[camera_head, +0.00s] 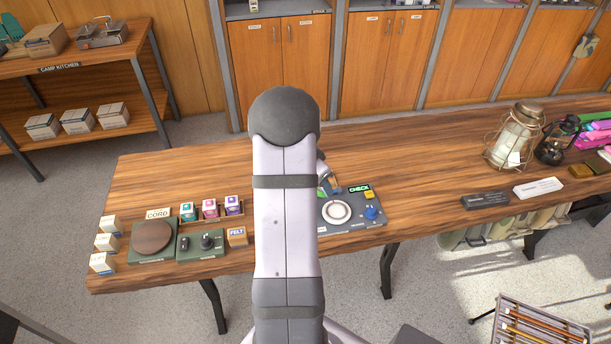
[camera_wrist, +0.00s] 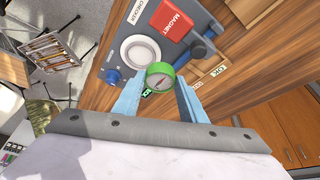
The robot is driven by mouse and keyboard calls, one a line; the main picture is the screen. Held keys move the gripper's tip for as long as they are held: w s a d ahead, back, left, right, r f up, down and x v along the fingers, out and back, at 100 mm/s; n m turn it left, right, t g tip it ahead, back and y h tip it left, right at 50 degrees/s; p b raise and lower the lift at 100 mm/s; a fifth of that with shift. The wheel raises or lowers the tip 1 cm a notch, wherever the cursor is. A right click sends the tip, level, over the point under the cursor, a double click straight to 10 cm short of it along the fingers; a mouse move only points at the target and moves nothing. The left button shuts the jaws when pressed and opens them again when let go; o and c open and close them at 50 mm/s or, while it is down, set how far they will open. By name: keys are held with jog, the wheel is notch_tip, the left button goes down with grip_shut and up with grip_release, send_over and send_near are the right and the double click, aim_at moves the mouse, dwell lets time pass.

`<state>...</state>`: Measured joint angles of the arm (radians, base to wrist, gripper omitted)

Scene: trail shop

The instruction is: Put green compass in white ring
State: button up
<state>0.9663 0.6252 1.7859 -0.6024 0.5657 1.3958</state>
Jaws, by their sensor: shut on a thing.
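The green compass (camera_wrist: 161,79) has a white dial with a red needle and sits between the two fingers of my gripper (camera_wrist: 160,92) in the wrist view. The gripper is shut on it. The white ring (camera_wrist: 140,52) is on the dark grey checker board, just beyond the compass in the wrist view. The compass overlaps the ring's near edge in that picture; I cannot tell its height above the board. In the head view the white ring (camera_head: 337,212) shows to the right of my arm, and the compass is hidden behind the arm.
A red MAGNET block (camera_wrist: 174,27) lies beside the ring. Small boxes, a round brown pad (camera_head: 152,237) and lanterns (camera_head: 516,138) stand elsewhere on the wooden table.

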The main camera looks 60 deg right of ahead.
jog(key=s+m, duration=0.1)
jog(key=s+m+g, duration=0.1)
jog(key=s, duration=0.1)
jog(key=s+m, duration=0.1)
jog(key=shift+s+d+f+m+y+p, duration=0.3)
jog(key=shift+d+m+p, duration=0.05)
jog(key=shift+d+m, duration=0.05)
jog(key=shift+f, duration=0.1)
jog(key=shift+f+b, duration=1)
jog(key=shift+f, duration=1.15)
jog(key=shift+b, duration=0.85)
jog(key=shift+f+b, duration=0.95)
jog(key=shift+b, duration=1)
dwell(1.0)
dwell(0.3)
jog(key=o, duration=1.6)
